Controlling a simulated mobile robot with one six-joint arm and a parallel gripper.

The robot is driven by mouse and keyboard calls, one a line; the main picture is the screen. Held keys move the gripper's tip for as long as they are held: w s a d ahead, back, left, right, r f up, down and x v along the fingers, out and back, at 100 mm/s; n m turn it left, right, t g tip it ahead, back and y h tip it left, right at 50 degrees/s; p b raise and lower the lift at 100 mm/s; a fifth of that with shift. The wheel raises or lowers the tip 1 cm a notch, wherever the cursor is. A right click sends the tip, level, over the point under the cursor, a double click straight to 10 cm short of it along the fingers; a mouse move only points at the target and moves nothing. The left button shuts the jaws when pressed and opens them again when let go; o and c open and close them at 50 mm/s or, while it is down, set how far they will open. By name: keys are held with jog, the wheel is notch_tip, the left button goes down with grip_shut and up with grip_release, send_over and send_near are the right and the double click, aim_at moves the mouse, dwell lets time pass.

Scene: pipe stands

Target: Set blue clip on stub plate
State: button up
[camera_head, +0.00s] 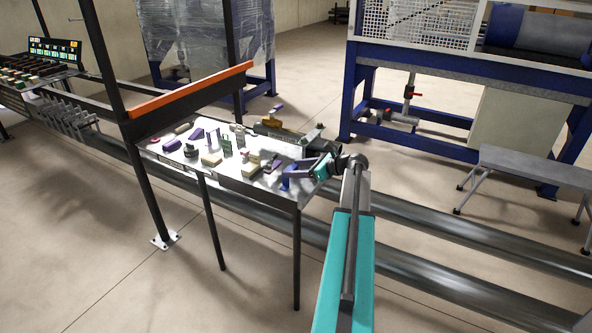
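A blue piece (289,178), which looks like the blue clip, shows at the front right corner of the grey table plate (222,173). My arm reaches in from the lower right, and my gripper (303,168) is at that same corner, right beside the blue piece. At this size I cannot tell whether the fingers touch it or are closed on it. My wrist hides part of the right edge of the plate. I cannot make out which part is the stub plate.
Several small purple, beige, green and dark parts lie over the table plate. An orange-topped bar (192,89) runs above its back left side, with a dark post (117,90) at the left. Large pipes (430,260) run below. A grey bench (535,168) stands at the right.

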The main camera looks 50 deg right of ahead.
jog(key=shift+o, duration=0.6)
jog(key=o, duration=0.5)
jog(key=shift+s, duration=0.15)
jog(key=shift+p+v, duration=1.5)
jog(key=shift+v, duration=1.8)
jog(key=shift+d, duration=0.1)
